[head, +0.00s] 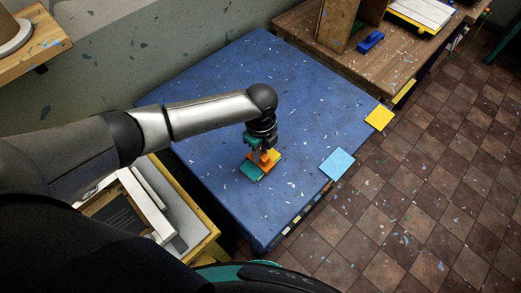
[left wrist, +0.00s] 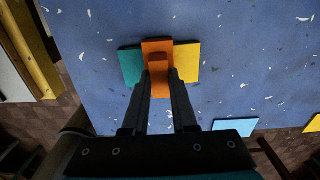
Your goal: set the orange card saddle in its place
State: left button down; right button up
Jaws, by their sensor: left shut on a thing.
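The orange card saddle (head: 264,160) is between the fingers of my left gripper (head: 262,149), low over the blue table. In the left wrist view the saddle (left wrist: 157,47) stands between a teal card (left wrist: 131,66) on its left and a yellow card (left wrist: 187,62) on its right, covering their inner edges. My left gripper (left wrist: 160,78) is shut on the saddle's raised middle part. The teal card also shows in the head view (head: 251,173). I cannot tell whether the saddle rests on the cards. My right gripper is out of view.
A light blue card (head: 337,164) and another yellow card (head: 379,118) lie at the right edge of the blue table (head: 215,85). A wooden bench (head: 355,62) with a blue object (head: 370,42) stands behind.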

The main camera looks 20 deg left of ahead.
pick_arm(q)
jog(key=shift+f, duration=0.25)
jog(key=c, duration=0.6)
grip_release()
jog(key=shift+r, duration=0.1)
notch_tip(320, 180, up, 15)
jog(key=shift+r+p, duration=0.15)
jog(key=shift+p, duration=0.4)
